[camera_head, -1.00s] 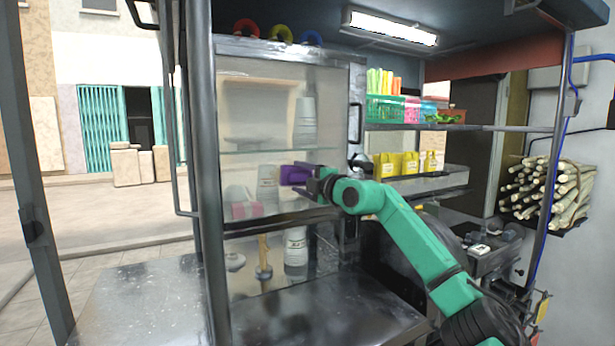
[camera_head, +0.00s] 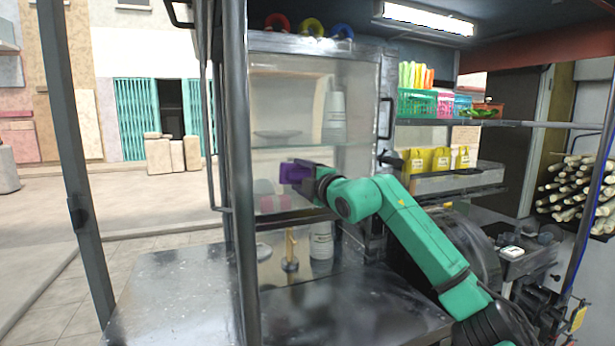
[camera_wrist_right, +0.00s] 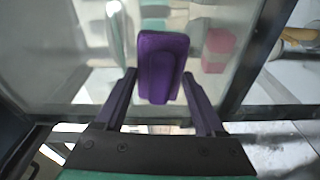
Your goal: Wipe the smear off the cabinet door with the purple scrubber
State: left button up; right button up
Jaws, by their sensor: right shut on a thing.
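The purple scrubber (camera_head: 295,172) is held by my right gripper (camera_head: 318,178) in front of the glass cabinet door (camera_head: 290,110). In the right wrist view the scrubber (camera_wrist_right: 162,62) sits between the two fingers, with the glass door (camera_wrist_right: 90,75) close behind it. I cannot tell whether the scrubber touches the glass. The smear does not stand out clearly; the glass looks hazy, and the scrubber and gripper cover part of it. My left gripper is out of view.
A dark frame post (camera_head: 238,200) stands left of the scrubber. The door handle (camera_head: 385,118) is to the right. A metal counter (camera_head: 180,290) lies below. Shelves with baskets (camera_head: 415,103) and yellow packs (camera_head: 420,160) are at the right.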

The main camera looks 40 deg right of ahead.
jog(key=shift+d+r+p, duration=0.1)
jog(key=shift+r+p, duration=0.4)
jog(key=shift+r, duration=0.35)
jog(key=shift+s+d+f+b, duration=0.15)
jog(key=shift+d+f+b, duration=0.05)
jog(key=shift+d+b, duration=0.2)
jog(key=shift+s+d+r+b, duration=0.1)
jog(key=shift+s+d+b, duration=0.35)
jog(key=shift+d, duration=1.35)
jog(key=shift+s+d+f+b, duration=0.1)
jog(key=shift+s+d, duration=0.7)
jog(key=shift+d, duration=0.95)
jog(key=shift+s+d+r+b, duration=0.15)
jog(key=shift+s+d, duration=0.45)
jog(key=shift+d, duration=1.2)
jog(key=b, duration=0.7)
send_near(335, 164)
jog(key=shift+w+a, duration=0.2)
jog(key=shift+a, duration=0.2)
